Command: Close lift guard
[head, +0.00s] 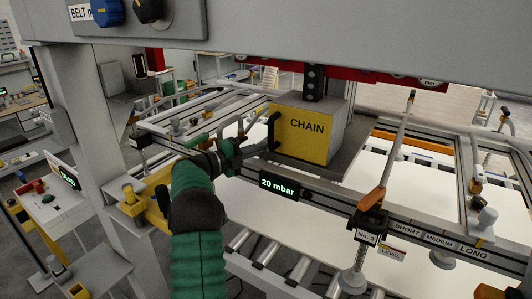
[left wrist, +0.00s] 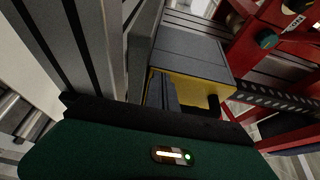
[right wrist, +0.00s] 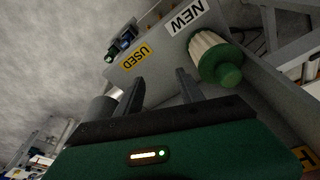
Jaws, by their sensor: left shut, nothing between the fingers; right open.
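The lift guard is a yellow panel marked CHAIN (head: 305,136) on the front of a grey box, with a black upright handle (head: 273,131) at its left edge. In the head view it looks flush with the box, but I cannot tell whether it is fully closed. My left gripper (head: 233,152) is shut and empty, a little left of and below the handle. In the left wrist view, the shut fingers (left wrist: 163,92) overlap the yellow guard (left wrist: 202,92); contact is unclear. My right gripper (right wrist: 160,84) is open and empty, seen only in the right wrist view.
A 20 mbar display (head: 278,186) and metal rail lie below the guard. A lever stands at the No. 3 station (head: 366,236). Grey overhead housing with knobs (head: 150,10) spans the top. A USED/NEW panel (right wrist: 165,45) with a green-capped cylinder (right wrist: 216,60) is before my right gripper.

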